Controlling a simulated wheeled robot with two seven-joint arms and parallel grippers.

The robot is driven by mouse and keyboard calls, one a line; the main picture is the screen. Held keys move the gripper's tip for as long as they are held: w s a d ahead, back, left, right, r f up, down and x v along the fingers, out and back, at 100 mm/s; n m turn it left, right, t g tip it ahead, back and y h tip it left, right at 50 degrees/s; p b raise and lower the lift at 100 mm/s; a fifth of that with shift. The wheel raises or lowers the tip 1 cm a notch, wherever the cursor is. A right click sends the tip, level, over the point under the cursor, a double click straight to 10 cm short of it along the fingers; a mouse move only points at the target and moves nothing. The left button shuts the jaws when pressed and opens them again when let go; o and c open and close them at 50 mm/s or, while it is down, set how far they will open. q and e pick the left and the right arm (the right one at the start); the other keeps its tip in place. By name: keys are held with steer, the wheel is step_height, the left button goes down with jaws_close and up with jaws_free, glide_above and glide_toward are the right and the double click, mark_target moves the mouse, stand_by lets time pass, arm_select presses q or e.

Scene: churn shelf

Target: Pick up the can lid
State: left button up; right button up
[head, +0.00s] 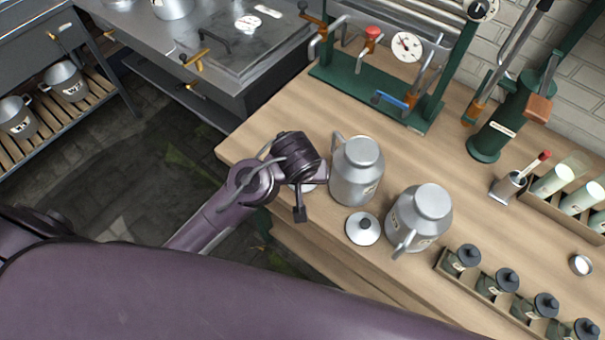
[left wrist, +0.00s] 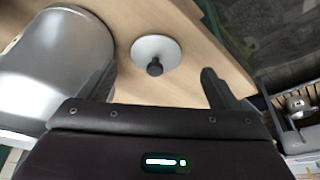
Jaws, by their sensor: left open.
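The can lid (head: 355,236) is a pale metal disc with a dark knob. In the left wrist view the open fingers of my left gripper (left wrist: 160,84) stand either side of the lid's line. My right gripper is not in view.
One can (head: 356,176) stands just behind the lid, close to my left gripper; another can (head: 424,222) stands to its right. A rack of dark-lidded jars (head: 502,283) is further right. A green press frame (head: 340,84) stands at the back. Bare bench (head: 258,140) lies left.

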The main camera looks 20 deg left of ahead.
arm_select(q)
steer(key=w+n, duration=0.1)
steer(key=w, duration=0.1)
steer(key=shift+w+n+y, duration=0.3)
steer(key=shift+y, duration=0.1)
steer(key=p+x, duration=0.1)
steer(key=x, duration=0.6)
steer(key=shift+w+d+f, duration=0.1)
steer(key=shift+f, duration=0.2)
steer(key=shift+c, duration=0.3)
steer(key=c, duration=0.7)
